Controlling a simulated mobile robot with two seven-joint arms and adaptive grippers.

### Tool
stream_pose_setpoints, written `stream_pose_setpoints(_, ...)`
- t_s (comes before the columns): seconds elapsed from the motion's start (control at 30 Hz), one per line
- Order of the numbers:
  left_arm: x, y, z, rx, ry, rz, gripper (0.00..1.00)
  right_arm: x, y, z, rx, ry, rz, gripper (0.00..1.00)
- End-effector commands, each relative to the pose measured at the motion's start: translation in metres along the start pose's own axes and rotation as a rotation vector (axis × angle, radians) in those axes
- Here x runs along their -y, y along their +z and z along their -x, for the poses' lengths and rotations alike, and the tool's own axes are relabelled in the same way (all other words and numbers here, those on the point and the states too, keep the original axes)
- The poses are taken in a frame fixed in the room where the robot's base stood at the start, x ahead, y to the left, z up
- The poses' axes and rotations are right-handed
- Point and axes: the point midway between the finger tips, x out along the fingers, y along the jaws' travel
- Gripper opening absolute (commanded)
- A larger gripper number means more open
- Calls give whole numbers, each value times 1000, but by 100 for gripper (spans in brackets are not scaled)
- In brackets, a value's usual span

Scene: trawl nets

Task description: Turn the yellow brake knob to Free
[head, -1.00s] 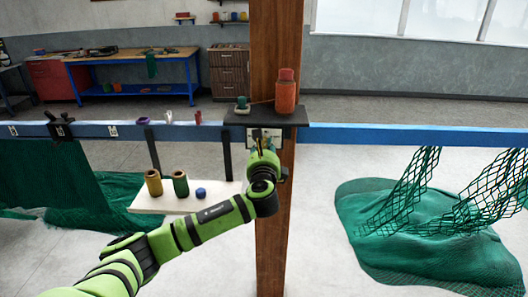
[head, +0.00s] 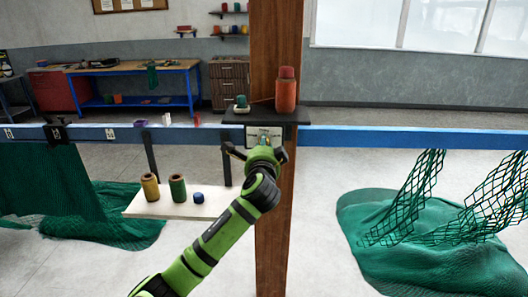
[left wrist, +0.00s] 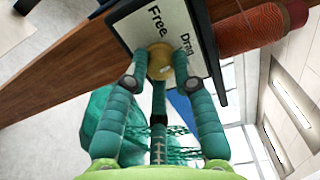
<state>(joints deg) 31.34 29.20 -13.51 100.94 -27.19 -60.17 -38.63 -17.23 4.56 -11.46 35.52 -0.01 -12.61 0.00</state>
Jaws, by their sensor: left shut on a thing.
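The yellow brake knob (left wrist: 160,62) sits on a white label plate (left wrist: 177,30) marked "Free" and "Drag". The plate also shows in the head view (head: 264,133), on the wooden post under a small dark shelf. My left gripper (left wrist: 163,78) is shut on the knob, one fingertip on each side of it. In the head view my left gripper (head: 262,153) reaches up to the plate from below and mostly hides the knob. I cannot tell which way the knob points. My right gripper is not in view.
The wooden post (head: 275,220) carries the dark shelf (head: 290,115) with an orange twine spool (head: 286,92). A blue rail (head: 400,137) runs across. A white shelf (head: 215,207) with spools is left of the arm. Green netting (head: 425,225) lies on the right.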

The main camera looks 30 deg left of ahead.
Motion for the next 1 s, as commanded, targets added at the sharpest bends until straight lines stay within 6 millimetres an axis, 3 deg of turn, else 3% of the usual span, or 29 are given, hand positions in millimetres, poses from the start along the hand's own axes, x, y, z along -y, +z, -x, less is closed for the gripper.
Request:
stream_pose_setpoints(0.6, -1, 1, 0, -14, 3, 576, 0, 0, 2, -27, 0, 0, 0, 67)
stream_pose_setpoints(1.0, -1, 1, 0, -20, 6, 818, 0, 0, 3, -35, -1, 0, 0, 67)
